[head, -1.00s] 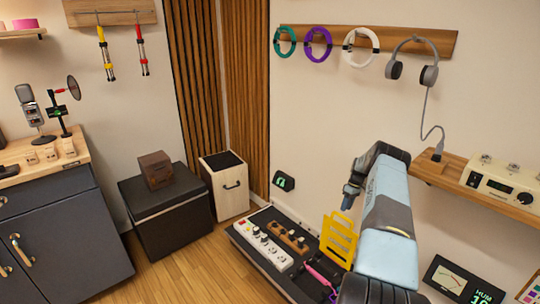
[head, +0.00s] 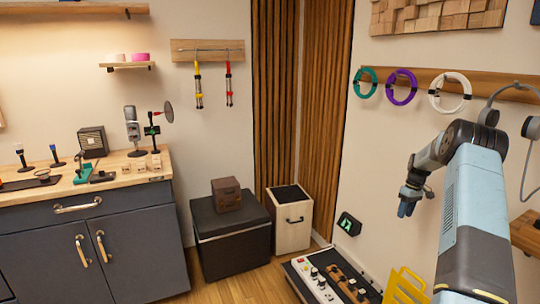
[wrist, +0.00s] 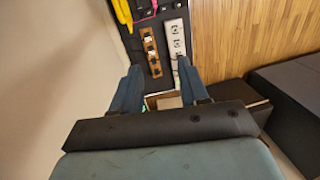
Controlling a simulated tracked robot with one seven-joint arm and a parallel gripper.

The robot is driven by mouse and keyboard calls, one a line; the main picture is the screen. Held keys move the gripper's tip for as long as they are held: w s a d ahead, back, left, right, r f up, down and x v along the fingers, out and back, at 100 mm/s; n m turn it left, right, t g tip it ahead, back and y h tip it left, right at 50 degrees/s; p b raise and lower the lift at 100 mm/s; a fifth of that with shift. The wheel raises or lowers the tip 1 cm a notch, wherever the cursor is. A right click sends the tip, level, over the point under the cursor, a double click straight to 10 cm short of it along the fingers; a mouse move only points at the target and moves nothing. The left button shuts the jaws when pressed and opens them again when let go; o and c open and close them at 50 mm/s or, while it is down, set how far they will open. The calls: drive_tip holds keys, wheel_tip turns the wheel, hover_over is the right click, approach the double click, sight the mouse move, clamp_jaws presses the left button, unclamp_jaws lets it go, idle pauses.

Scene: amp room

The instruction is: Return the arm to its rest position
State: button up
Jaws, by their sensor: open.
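My arm is raised and bent along the right side of the head view. My gripper (head: 408,205) hangs in the air in front of the right wall, below the coiled cables. In the wrist view its two blue fingers (wrist: 160,92) are spread apart, with nothing seen between them but the scene beyond. The gripper is open and empty, and it touches nothing that I can see.
A low black board (head: 318,278) with a white power strip and a brown pedal stands below, beside a yellow rack (head: 404,286). Teal (head: 365,82), purple (head: 401,87) and white (head: 450,92) cable coils hang on the wall. A black case (head: 230,245) and cabinet (head: 90,245) stand left.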

drive_tip(key=s+a+r+t+h, duration=0.1)
drive_tip(key=s+a+r, duration=0.1)
drive_tip(key=a+r, duration=0.55)
drive_tip(key=s+a+r, duration=0.2)
drive_tip(key=a+r, duration=0.2)
drive_tip(key=r, duration=0.7)
drive_tip(key=s+a+r+m+t+h, duration=0.1)
drive_tip(key=s+a+r+m+t, duration=0.1)
drive_tip(key=s+a+r, duration=1.05)
drive_tip(key=s+a+r+m+t, duration=0.1)
drive_tip(key=s+a, duration=0.2)
drive_tip(key=s, duration=0.8)
drive_tip(key=s+a+r+t, duration=0.1)
drive_tip(key=s+a, duration=0.2)
drive_tip(key=s, duration=0.8)
drive_tip(key=s+a+r+m+t, duration=0.1)
drive_tip(key=s+a, duration=0.2)
drive_tip(key=s, duration=0.8)
drive_tip(key=shift+s+a+m+t, duration=0.2)
drive_tip(key=shift+a+m+t, duration=0.1)
